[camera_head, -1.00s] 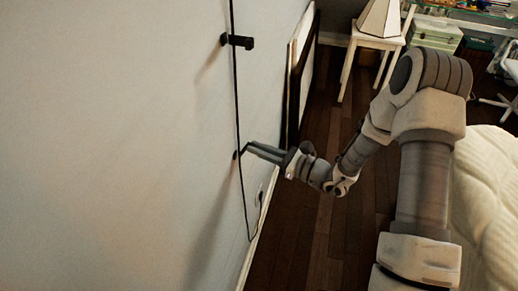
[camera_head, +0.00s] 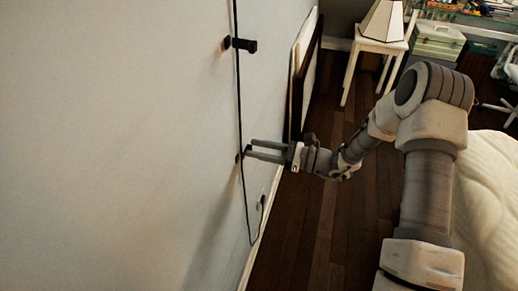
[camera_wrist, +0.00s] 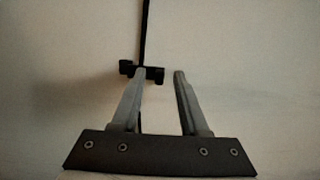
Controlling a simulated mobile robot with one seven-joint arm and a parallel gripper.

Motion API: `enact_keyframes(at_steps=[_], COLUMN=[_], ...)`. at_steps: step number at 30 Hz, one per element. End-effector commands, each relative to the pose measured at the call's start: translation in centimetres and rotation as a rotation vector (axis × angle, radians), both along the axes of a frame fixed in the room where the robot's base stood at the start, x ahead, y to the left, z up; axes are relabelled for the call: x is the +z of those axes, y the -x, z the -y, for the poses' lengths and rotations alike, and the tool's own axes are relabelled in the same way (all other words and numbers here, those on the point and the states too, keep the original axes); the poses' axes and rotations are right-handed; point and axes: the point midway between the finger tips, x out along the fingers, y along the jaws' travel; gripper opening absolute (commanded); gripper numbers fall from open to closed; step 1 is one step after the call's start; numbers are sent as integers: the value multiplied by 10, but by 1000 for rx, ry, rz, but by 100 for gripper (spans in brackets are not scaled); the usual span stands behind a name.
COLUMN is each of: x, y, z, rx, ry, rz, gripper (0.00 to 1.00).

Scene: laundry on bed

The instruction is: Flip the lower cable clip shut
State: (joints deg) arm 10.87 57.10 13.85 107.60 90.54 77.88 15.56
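The lower cable clip (camera_wrist: 155,74) is a small black piece on the pale wall with the black cable (camera_wrist: 146,30) running through it. In the head view the lower clip (camera_head: 239,158) is mostly hidden behind my fingertips. My gripper (camera_head: 250,149) reaches to the wall from the right. In the wrist view my gripper (camera_wrist: 160,72) is open, with a gap between its fingers. The left fingertip overlaps the clip's middle, and the right fingertip is just right of the clip's right end. I cannot tell whether the finger touches the clip or whether its flap is open.
The upper cable clip (camera_head: 242,44) sticks out from the wall above. The cable (camera_head: 247,215) hangs down to an outlet near the floor. A framed panel (camera_head: 303,75) leans at the wall beyond. The bed (camera_head: 485,190) is at right, with dark floor (camera_head: 325,215) between.

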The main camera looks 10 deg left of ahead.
Motion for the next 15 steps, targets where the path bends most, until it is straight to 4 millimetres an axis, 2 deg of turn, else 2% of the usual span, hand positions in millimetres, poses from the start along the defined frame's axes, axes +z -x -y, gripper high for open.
enact_keyframes(at_steps=[10, 15], x=[0, 0], y=[0, 2], z=[4, 27], rx=[-1, -5], ry=[1, 3], rz=[-1, -1], gripper=[45, 45])
